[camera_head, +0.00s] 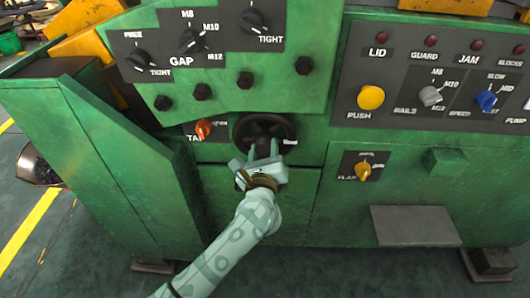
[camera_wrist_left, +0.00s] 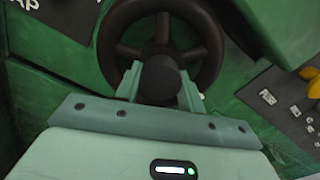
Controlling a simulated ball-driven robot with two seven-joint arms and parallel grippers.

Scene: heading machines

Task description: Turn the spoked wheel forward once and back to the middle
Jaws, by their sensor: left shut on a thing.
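The spoked wheel (camera_head: 244,131) is dark and round, mounted on the front of the green machine. In the left wrist view the wheel (camera_wrist_left: 208,35) shows its rim, spokes and dark round hub (camera_wrist_left: 160,76). My left gripper (camera_head: 262,150) reaches up to the wheel from below. In the left wrist view its fingers (camera_wrist_left: 160,88) stand on either side of the hub and are shut on it. The lower rim is partly hidden behind my gripper. My right gripper is not in view.
An orange-red knob (camera_head: 204,130) sits just left of the wheel. A yellow knob (camera_head: 363,171) is to its right, with a grey plate (camera_head: 415,226) below. A panel with a yellow push button (camera_head: 371,97) is upper right. A green sloped guard (camera_head: 95,150) stands at left.

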